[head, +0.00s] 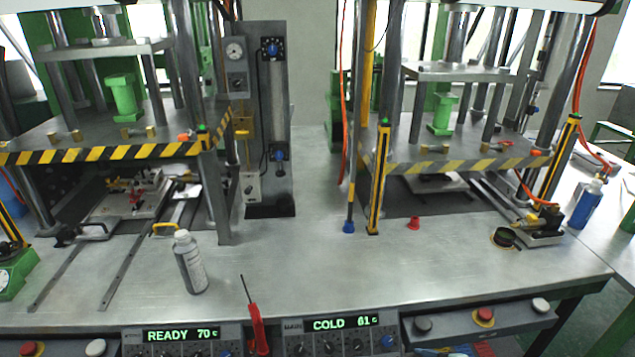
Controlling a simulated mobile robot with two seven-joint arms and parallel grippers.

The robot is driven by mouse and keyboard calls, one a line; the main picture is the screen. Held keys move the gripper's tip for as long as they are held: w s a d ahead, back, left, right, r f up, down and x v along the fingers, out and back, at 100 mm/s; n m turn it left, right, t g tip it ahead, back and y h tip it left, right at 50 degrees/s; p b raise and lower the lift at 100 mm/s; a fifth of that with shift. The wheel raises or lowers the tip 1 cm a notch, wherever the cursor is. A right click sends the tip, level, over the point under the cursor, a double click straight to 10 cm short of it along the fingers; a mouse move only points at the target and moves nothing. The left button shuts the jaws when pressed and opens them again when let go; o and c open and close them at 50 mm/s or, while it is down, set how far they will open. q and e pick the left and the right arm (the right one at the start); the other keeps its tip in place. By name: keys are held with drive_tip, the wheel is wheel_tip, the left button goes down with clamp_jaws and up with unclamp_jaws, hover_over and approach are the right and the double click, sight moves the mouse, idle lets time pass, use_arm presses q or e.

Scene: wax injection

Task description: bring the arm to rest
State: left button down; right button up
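Neither of my arms nor grippers shows in the head view. The worktable (300,250) is seen from its front edge, with two wax injection presses on it. The left press has a platform (100,150) edged with yellow and black stripes. The right press has a similar striped platform (455,163). The left panel display (182,334) reads READY 70, and the right panel display (345,323) reads COLD 61.
A grey bottle (190,265) stands at the front left. A red-handled tool (257,328) is at the front edge. A small red piece (414,223) lies near the right press. A blue bottle (586,205) stands at the far right. The table's middle is clear.

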drive_tip(key=s+a+f+m+g+h, duration=0.1)
drive_tip(key=s+a+f+m+h, duration=0.15)
drive_tip(key=s+f+m, duration=0.4)
drive_tip(key=s+a+f+m+h, duration=0.2)
drive_tip(key=s+a+f+m, duration=0.15)
drive_tip(key=f+m, duration=0.45)
drive_tip(key=s+a+f+m+g, duration=0.2)
drive_tip(key=s+a+m, duration=0.1)
drive_tip(key=s, duration=0.4)
drive_tip(key=s+a+f+m+g, duration=0.2)
drive_tip(key=s+a+m+g, duration=0.1)
drive_tip(key=s, duration=0.4)
drive_tip(key=s+a+f+m+g, duration=0.2)
drive_tip(key=s+a+m+g, duration=0.1)
drive_tip(key=s, duration=0.4)
drive_tip(key=shift+a+f, duration=0.25)
drive_tip(key=shift+a, duration=0.05)
drive_tip(key=shift+w, duration=0.1)
